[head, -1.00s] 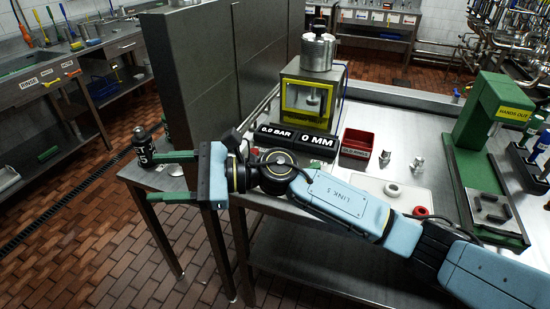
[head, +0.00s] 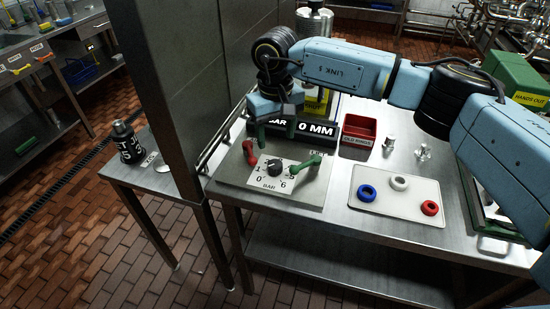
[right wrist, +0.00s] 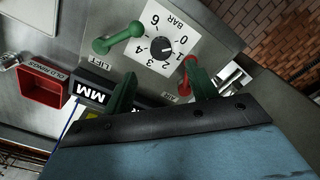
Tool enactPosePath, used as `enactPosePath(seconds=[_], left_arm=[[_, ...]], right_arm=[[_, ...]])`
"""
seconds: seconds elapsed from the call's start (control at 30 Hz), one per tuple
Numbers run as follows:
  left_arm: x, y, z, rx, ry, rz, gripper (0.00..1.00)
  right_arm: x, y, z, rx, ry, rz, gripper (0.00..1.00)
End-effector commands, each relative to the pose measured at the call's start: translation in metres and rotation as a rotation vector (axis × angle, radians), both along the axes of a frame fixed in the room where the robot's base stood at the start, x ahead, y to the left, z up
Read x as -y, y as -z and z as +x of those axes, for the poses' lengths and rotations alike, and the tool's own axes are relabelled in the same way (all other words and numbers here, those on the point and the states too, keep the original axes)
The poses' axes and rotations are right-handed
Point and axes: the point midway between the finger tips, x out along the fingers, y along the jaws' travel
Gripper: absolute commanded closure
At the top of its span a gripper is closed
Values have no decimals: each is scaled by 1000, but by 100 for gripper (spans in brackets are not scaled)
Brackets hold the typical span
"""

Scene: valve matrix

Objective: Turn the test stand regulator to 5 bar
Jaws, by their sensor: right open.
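The regulator is a dark round knob (head: 274,167) on a white dial (head: 287,177) marked 0 to 6 BAR, on the test stand's grey panel. The knob (right wrist: 163,45) also shows in the right wrist view, beyond my fingers; its pointer is too small to read surely. My right gripper (head: 276,126) is open and empty, above and behind the dial, apart from the knob. Its two green fingers show in the right wrist view (right wrist: 161,88). The black display (head: 318,131) reads 0 MM; its bar figure is hidden behind my gripper. My left gripper is not in view.
A red lever (head: 249,153) and a green lever (head: 308,161) flank the dial closely. A red bin (head: 358,134) and a white tray (head: 398,192) with coloured rings lie to the right. A tall grey partition (head: 175,90) stands left.

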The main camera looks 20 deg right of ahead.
Motion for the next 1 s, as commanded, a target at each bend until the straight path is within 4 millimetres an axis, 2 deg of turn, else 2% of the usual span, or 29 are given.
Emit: enactPosePath(seconds=[0.03, 0.2, 0.4, 0.6, 0.83, 0.87, 1.0], left_arm=[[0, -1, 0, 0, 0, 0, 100], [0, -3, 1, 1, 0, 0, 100], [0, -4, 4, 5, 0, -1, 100], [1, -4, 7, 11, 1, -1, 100], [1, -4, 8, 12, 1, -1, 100], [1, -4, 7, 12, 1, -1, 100], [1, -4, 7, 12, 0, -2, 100]], right_arm=[[0, 13, -2, -6, 0, 0, 43], [-1, 48, -1, -5, 1, 1, 43], [-1, 77, -1, -3, 1, 3, 43], [-1, 87, 0, -1, 1, 3, 43], [-1, 88, 0, -1, 0, 3, 43], [-1, 88, 0, -1, 0, 3, 44], [-1, 88, 0, -1, 0, 3, 62]])
